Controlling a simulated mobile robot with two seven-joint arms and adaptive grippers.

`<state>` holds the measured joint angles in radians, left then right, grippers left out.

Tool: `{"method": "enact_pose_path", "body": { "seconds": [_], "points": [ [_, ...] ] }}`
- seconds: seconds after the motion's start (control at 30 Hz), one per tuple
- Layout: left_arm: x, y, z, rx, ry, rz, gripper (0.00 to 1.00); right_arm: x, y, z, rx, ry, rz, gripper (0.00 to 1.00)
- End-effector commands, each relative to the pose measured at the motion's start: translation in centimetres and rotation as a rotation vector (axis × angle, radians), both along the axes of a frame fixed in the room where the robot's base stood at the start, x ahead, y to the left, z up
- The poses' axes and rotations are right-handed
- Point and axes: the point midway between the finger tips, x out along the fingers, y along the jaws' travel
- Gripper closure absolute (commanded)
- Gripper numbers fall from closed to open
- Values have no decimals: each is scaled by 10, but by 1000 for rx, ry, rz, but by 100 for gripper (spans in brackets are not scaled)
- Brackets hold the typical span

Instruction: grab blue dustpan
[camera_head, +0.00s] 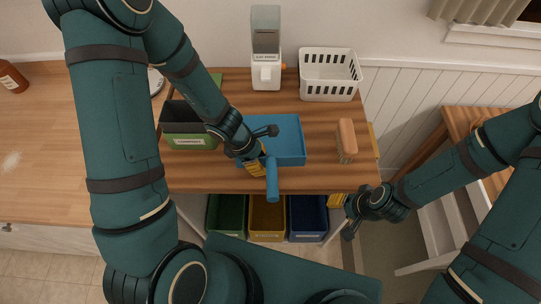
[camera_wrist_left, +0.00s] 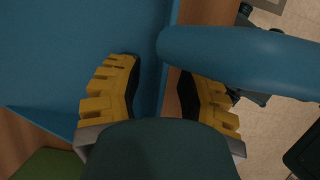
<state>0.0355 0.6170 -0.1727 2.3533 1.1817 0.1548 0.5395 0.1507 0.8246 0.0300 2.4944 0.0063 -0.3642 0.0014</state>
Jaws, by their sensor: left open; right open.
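The blue dustpan (camera_head: 287,136) lies on the wooden table, its pan toward the back and its handle (camera_head: 272,182) pointing at the front edge. My left gripper (camera_head: 256,168) is open at the pan's front left, beside the base of the handle. In the left wrist view the yellow fingers of the left gripper (camera_wrist_left: 155,95) are spread, one over the blue pan (camera_wrist_left: 60,50) and one below the handle (camera_wrist_left: 235,48). I cannot tell whether they touch it. My right gripper (camera_head: 350,222) is open and empty, off the table's front right corner.
A green bin (camera_head: 190,141) stands left of the dustpan, a brown brush-like block (camera_head: 346,140) right of it. A white basket (camera_head: 329,88) and a grey-white dispenser (camera_head: 266,75) stand behind. Green, yellow and blue bins (camera_head: 307,218) sit below the table.

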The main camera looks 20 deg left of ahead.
Motion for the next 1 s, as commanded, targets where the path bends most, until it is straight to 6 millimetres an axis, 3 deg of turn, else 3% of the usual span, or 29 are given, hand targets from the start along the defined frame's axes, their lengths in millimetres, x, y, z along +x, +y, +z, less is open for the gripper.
{"method": "enact_pose_path", "body": {
  "seconds": [0.3, 0.4, 0.43, 1.0],
  "points": [
    [1, -2, -3, -1, -1, -2, 59, 0, 0, -2, -1, -1, 0, 53],
    [1, -2, -3, -1, -1, -1, 94, 0, 0, -2, -1, -1, 0, 53],
    [1, -2, -3, -1, -1, -1, 100, 0, 0, -2, -1, -1, 0, 53],
    [0, -2, -1, 0, 1, -1, 100, 0, 0, -1, -1, 0, 0, 53]
  ]
}}
